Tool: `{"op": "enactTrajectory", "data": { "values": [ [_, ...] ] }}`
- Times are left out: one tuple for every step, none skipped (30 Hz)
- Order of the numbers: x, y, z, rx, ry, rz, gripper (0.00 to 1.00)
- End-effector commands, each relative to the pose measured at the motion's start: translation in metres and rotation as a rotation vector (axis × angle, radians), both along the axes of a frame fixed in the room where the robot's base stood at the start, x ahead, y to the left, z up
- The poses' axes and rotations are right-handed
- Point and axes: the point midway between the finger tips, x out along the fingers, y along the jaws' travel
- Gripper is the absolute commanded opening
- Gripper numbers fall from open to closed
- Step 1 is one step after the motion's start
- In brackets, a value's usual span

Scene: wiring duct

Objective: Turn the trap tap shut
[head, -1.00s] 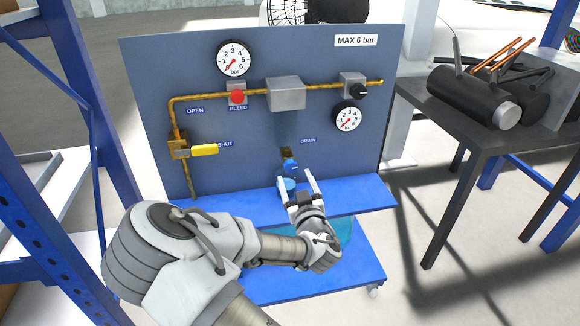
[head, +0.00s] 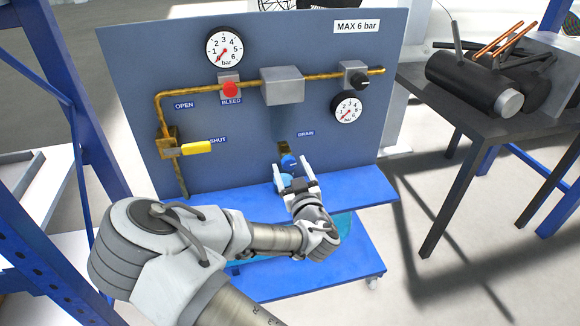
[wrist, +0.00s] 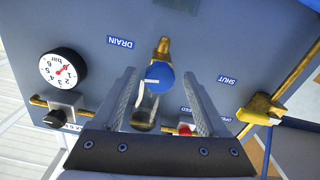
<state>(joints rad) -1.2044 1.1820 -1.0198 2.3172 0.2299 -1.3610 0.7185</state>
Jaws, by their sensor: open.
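In the wrist view the gripper (wrist: 160,88) has a finger left and right of the knob, with gaps between. I cannot tell whether the fingertips reach its depth. Nothing is held.
A yellow valve handle (head: 197,148), a red bleed button (head: 230,89) and a black knob (head: 361,82) sit on the panel (head: 225,130). A blue shelf (head: 350,188) lies below. A dark table (head: 480,120) with cylinders stands right; blue racking (head: 65,120) stands left.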

Motion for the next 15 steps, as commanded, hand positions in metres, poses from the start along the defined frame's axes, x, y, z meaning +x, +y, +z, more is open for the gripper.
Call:
{"op": "enactTrajectory", "data": {
  "values": [
    [-0.0001, 0.0000, 0.0000, 0.000, 0.000, 0.000, 0.76],
    [-0.0001, 0.0000, 0.0000, 0.000, 0.000, 0.000, 0.76],
    [0.0000, 0.0000, 0.0000, 0.000, 0.000, 0.000, 0.76],
    [0.0000, 0.0000, 0.0000, 0.000, 0.000, 0.000, 0.76],
    [0.0000, 0.0000, 0.0000, 0.000, 0.000, 0.000, 0.74],
    [0.0000, 0.0000, 0.0000, 0.000, 0.000, 0.000, 0.67],
    [0.0000, 0.0000, -0.0001, 0.000, 0.000, 0.000, 0.62],
    [0.0000, 0.0000, -0.0001, 0.000, 0.000, 0.000, 0.56],
    [0.0000, -0.0001, -0.0001, 0.000, 0.000, 0.000, 0.49],
    [0.0000, 0.0000, -0.0001, 0.000, 0.000, 0.000, 0.44],
    [0.0000, 0.0000, -0.0001, 0.000, 0.000, 0.000, 0.38],
    [0.0000, 0.0000, -0.0001, 0.000, 0.000, 0.000, 0.31],
    [0.0000, 0.0000, -0.0001, 0.000, 0.000, 0.000, 0.26],
    [0.0001, 0.0000, -0.0001, 0.000, 0.000, 0.000, 0.20],
    [0.0001, 0.0000, -0.0001, 0.000, 0.000, 0.000, 0.13]
  ]
}}
